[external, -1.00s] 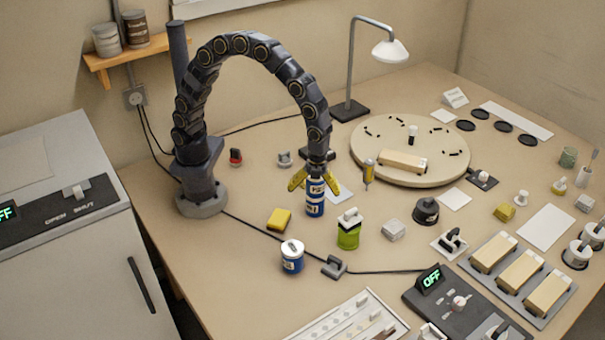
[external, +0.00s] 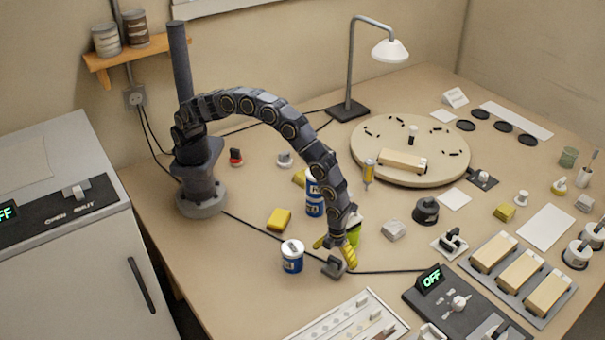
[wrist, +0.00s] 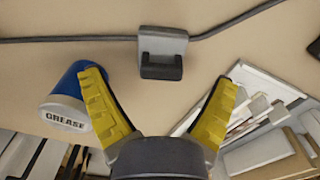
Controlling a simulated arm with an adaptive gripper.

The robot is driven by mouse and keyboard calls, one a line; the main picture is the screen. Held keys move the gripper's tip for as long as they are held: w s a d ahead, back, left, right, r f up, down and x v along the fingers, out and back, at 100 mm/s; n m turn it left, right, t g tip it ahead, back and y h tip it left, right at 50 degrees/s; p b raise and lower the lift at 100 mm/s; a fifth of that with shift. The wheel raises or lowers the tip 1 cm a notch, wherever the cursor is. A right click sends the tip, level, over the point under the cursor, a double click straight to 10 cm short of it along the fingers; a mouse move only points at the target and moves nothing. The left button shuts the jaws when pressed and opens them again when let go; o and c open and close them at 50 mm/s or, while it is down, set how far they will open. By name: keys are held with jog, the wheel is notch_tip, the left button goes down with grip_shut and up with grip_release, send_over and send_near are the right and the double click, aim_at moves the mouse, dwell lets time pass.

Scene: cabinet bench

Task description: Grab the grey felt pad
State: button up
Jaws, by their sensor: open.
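My gripper (external: 336,249) is open and empty, with its yellow fingers spread above the front middle of the bench. In the wrist view a grey notched block (wrist: 162,52) lies ahead of the gap between the fingers (wrist: 162,80), apart from both. The same block shows just below the gripper in the external view (external: 334,267), against the black cable. A lighter grey block (external: 393,230) sits further right on the bench. I cannot tell for sure which of these is the felt pad.
A blue and white grease can (wrist: 66,98) stands close to my left finger in the wrist view. A black cable (external: 385,271) crosses the bench. A white tray (external: 352,318) lies in front.

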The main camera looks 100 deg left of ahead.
aim_at(335, 259)
notch_tip(335, 259, down, 3)
jog(key=c, duration=1.2)
jog(key=shift+r, duration=0.1)
